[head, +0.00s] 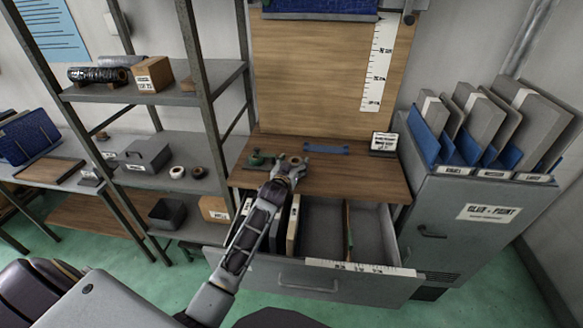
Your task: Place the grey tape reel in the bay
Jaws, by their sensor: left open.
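My left gripper (292,163) is open over the wooden worktop, with its arm rising from the bottom of the head view across the open drawer. A small roundish tan-grey thing shows at its fingertips; I cannot tell whether it is a reel or part of the gripper. A pale ring-shaped roll (177,172), perhaps the grey tape reel, lies on the middle shelf at the left, beside a darker brown roll (197,173). The open grey drawer (372,232) has divided bays; my arm hides part of its left side. I cannot tell which bay is meant. My right gripper is not in view.
A green tool (256,159) lies left of my gripper on the worktop (350,175). A blue bar (326,149) and a small framed card (384,143) stand behind. A grey cabinet (468,225) with blue file holders stands right. The worktop's right front is clear.

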